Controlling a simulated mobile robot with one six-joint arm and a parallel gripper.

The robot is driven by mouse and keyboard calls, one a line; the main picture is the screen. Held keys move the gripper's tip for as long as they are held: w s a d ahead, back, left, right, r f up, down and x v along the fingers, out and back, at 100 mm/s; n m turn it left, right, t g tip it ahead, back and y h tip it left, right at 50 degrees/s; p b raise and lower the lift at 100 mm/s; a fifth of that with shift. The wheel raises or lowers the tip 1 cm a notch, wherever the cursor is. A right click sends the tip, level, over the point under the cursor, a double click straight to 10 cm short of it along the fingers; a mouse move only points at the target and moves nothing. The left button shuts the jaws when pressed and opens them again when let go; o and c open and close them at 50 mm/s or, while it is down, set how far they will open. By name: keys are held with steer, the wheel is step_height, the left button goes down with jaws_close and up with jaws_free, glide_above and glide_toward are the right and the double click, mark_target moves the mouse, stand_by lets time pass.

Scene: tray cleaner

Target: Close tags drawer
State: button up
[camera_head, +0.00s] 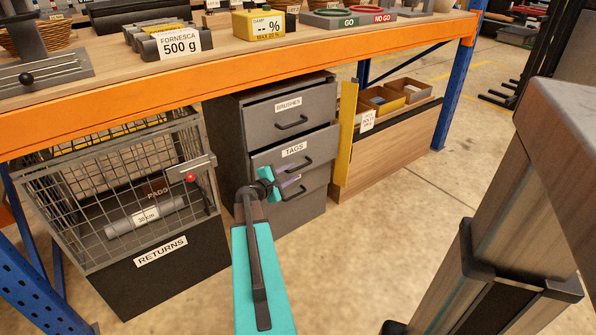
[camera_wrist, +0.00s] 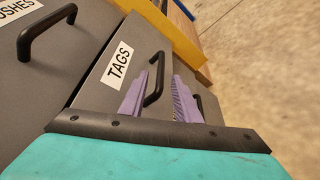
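The tags drawer (camera_head: 322,146) is the grey front below the brushes drawer in the dark cabinet; its front appears to stand slightly out from the one above. Its black bar handle (camera_head: 296,166) is near my gripper (camera_head: 289,182). In the wrist view, the tags drawer (camera_wrist: 103,88) fills the middle, with its label readable. The two purple fingers of my gripper (camera_wrist: 159,84) are apart, and the handle (camera_wrist: 155,78) shows between them in the picture. Contact cannot be made out.
The brushes drawer (camera_head: 300,112) above looks shut. A wire returns cage (camera_head: 110,190) on a black bin stands left. A yellow panel (camera_head: 345,135) and wooden crate (camera_head: 395,150) are right. The orange bench edge (camera_head: 240,85) hangs above. Floor in front is free.

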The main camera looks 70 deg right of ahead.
mark_target(295, 170)
steer(key=shift+b+x, duration=0.4)
steer(key=shift+x, duration=2.6)
jaws_close()
